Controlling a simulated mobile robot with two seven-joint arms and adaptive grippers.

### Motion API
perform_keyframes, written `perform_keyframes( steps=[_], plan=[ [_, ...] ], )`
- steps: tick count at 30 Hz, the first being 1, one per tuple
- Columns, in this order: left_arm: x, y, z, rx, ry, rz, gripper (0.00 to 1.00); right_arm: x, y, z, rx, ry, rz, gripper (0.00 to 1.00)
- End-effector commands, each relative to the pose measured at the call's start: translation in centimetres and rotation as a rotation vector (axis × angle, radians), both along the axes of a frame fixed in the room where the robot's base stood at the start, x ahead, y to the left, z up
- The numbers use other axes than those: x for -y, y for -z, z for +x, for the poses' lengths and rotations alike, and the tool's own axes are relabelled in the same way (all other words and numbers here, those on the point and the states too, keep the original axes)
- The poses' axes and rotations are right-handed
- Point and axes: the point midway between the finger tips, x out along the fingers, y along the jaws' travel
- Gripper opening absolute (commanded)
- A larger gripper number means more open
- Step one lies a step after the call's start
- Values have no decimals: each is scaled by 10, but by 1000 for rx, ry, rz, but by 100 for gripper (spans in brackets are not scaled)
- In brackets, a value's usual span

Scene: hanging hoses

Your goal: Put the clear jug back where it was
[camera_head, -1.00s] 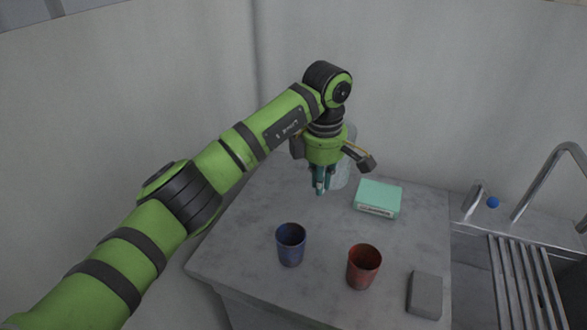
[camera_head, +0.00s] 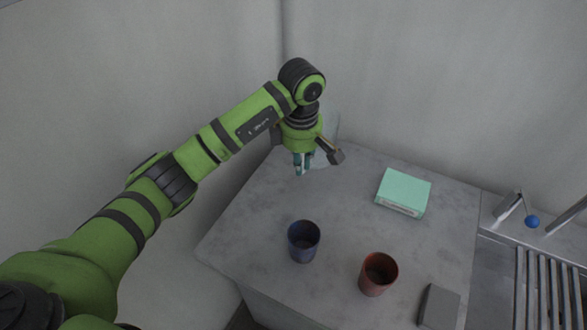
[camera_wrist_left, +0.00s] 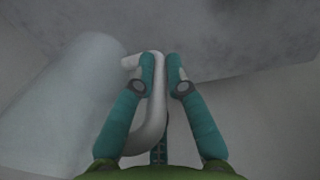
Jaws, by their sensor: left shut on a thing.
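My left gripper (camera_head: 303,163) is over the back left part of the grey counter (camera_head: 258,232), its fingers pointing down. In the left wrist view its teal fingers (camera_wrist_left: 164,75) are closed around the pale curved handle of the clear jug (camera_wrist_left: 62,105). The jug's cloudy, see-through body fills the left of that view. In the head view the jug (camera_head: 332,127) shows only as a faint edge behind the gripper, mostly hidden. I cannot tell whether its base touches the counter. My right gripper is not in view.
A blue cup (camera_head: 303,242) and a red cup (camera_head: 378,274) stand at the counter's front. A mint-green box (camera_head: 404,192) lies at the back right, and a grey block (camera_head: 439,306) lies at the front right. A sink with a slatted rack (camera_head: 541,290) is beyond the right edge. Walls close off the back.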

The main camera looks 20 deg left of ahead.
Motion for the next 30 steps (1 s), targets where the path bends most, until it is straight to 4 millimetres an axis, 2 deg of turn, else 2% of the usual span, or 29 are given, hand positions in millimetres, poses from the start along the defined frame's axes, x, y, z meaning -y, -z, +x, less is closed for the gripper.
perform_keyframes(
  steps=[1, 5, 15, 26, 27, 28, 29, 30],
  plan=[
    [-7, 2, -4, -1, -1, -2, 0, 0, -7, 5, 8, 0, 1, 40],
    [-15, 9, -7, 2, 1, -2, 0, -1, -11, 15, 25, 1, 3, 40],
    [-16, 48, -8, 0, 1, -3, 0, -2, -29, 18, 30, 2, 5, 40],
    [-17, 55, -7, 3, 2, -1, 0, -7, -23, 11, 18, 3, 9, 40],
    [-17, 55, -8, 2, 2, -1, 18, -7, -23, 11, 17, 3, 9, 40],
    [-17, 54, -8, 2, 2, -1, 30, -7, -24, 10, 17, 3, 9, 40],
    [-17, 54, -8, 2, 2, -1, 38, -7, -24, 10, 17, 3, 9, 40],
    [-17, 54, -8, 2, 2, -1, 38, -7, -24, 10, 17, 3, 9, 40]
  ],
)
